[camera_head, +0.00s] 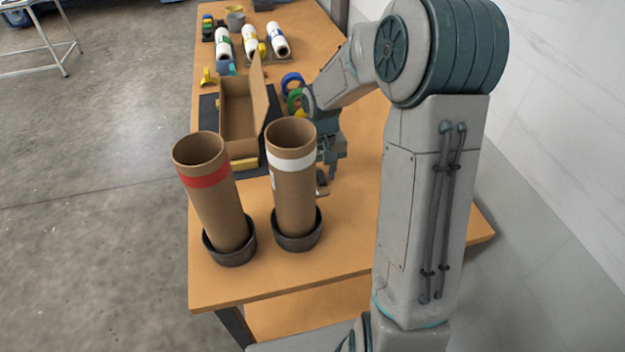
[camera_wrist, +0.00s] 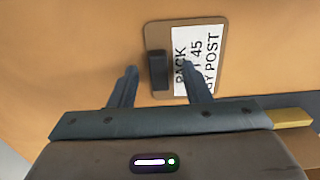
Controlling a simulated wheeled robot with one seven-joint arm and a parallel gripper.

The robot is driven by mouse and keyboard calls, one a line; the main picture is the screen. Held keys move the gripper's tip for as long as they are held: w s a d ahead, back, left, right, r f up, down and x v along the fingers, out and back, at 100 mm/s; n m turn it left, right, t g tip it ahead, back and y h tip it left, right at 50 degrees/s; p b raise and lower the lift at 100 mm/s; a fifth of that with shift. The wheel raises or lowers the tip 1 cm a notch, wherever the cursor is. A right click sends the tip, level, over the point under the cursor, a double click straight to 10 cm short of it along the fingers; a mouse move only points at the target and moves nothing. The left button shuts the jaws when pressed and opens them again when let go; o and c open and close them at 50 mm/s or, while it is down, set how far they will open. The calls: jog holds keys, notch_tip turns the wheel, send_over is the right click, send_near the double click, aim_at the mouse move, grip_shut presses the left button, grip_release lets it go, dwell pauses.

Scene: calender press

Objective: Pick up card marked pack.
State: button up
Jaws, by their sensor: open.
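The card marked pack (camera_wrist: 223,61) lies on the table in the wrist view, a brown board with a white label. The label reads "PACK", "45" and "BY POST" in part, and one finger covers some of it. A dark block (camera_wrist: 158,70) sits on the card's left edge. My gripper (camera_wrist: 160,85) is open, with its fingers apart and the dark block between them in the picture. I cannot tell the height above it. In the head view my gripper (camera_head: 333,172) is behind the white-banded tube, and only a sliver of the card (camera_head: 322,187) shows.
Two upright cardboard tubes, one red-banded (camera_head: 205,180) and one white-banded (camera_head: 294,195), stand in dark cups close left of my gripper. An open cardboard box (camera_head: 238,135) stands on a dark mat behind them. Tape rolls (camera_head: 292,84) and wrapped rolls (camera_head: 278,40) are farther back. The front right table is clear.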

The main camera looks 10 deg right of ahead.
jog(key=shift+f, duration=0.1)
jog(key=shift+c, duration=0.3)
grip_shut()
